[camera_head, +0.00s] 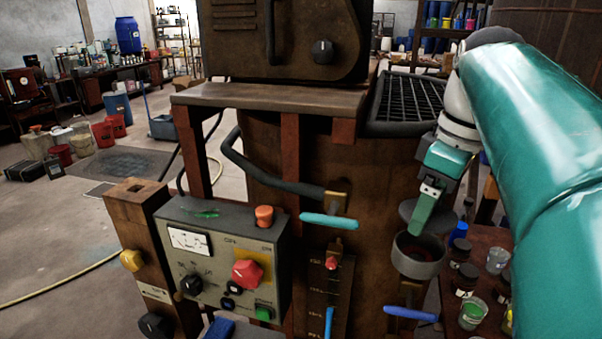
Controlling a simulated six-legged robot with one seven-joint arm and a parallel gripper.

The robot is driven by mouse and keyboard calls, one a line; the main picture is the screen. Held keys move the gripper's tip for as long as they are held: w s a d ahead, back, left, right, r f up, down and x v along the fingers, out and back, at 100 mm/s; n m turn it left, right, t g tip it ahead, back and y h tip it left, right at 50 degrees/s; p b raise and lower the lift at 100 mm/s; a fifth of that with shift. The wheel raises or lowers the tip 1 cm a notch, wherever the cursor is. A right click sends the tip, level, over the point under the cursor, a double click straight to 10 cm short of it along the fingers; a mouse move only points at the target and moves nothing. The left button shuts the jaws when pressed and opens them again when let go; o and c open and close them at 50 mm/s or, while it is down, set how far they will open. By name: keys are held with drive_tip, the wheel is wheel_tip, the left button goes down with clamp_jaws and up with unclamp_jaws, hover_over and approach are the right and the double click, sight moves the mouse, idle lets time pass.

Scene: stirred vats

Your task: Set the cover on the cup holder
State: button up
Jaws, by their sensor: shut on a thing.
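My gripper (424,212), green and at the end of my teal arm, is shut on the cover (409,208). The cover is a dark grey disc, partly hidden behind the fingers. The cup holder (420,269) is a round grey cup-shaped ring on the front of the brown vat. Its top is open and its inside looks dark reddish. The cover shows just above and behind the holder's rim, apart from it in the picture. The exact gap in depth is hard to tell.
A dark side table (482,240) with jars and small pots stands right of the holder. A blue lever (410,313) sticks out below it, and a teal lever (329,220) is to its left. A control box (222,255) stands further left. A black grate (405,100) lies above.

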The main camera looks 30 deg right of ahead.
drive_tip(key=shift+s+a+f, duration=0.25)
drive_tip(key=shift+f, duration=1.7)
drive_tip(key=shift+w+f, duration=0.1)
drive_tip(key=shift+f, duration=0.65)
idle(0.5)
drive_tip(key=o, duration=0.9)
drive_tip(key=r, duration=0.4)
drive_tip(key=s+r, duration=0.1)
drive_tip(key=r, duration=0.4)
drive_tip(key=s+r, duration=0.1)
drive_tip(key=r, duration=0.3)
drive_tip(key=shift+d+r, duration=0.35)
